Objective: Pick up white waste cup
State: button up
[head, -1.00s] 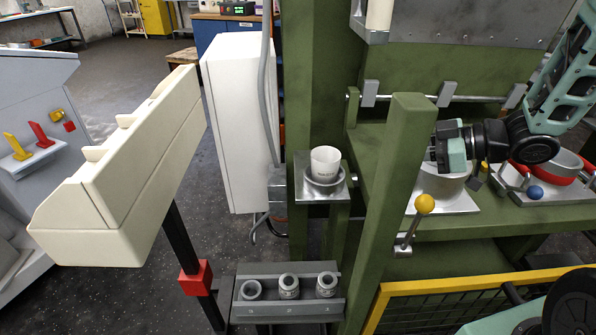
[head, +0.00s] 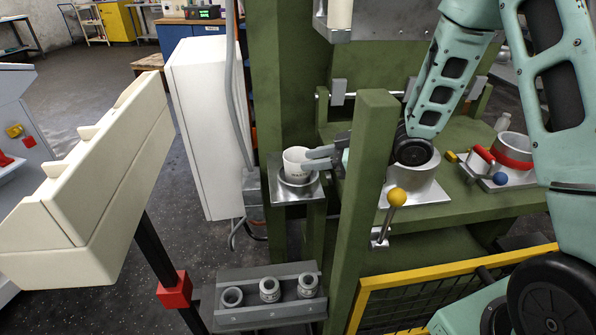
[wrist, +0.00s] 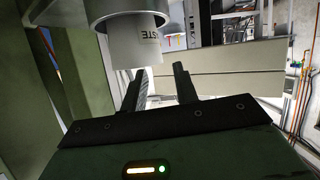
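The white waste cup (head: 296,160) stands upright in a round metal holder (head: 297,178) on a small bracketed plate (head: 283,196). My gripper (head: 309,158) reaches in from the right, with its fingertips close beside the cup's right side. In the wrist view the cup (wrist: 137,42) hangs from the top of the picture, with the letters "STE" on its side. There the two dark fingers of my gripper (wrist: 159,72) are spread apart, with the cup near the left fingertip. Whether a finger touches the cup cannot be told.
A green post (head: 364,200) stands just right of the cup plate, with a yellow-knobbed lever (head: 397,197) beside it. A grey rack (head: 235,318) with several metal cups is below. A large beige trough (head: 80,190) is on the left. A yellow-framed guard (head: 440,277) is lower right.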

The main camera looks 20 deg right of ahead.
aim_at(300, 161)
jog(key=x, duration=0.4)
jog(key=shift+a, duration=0.1)
grip_shut()
jog(key=shift+r, duration=0.1)
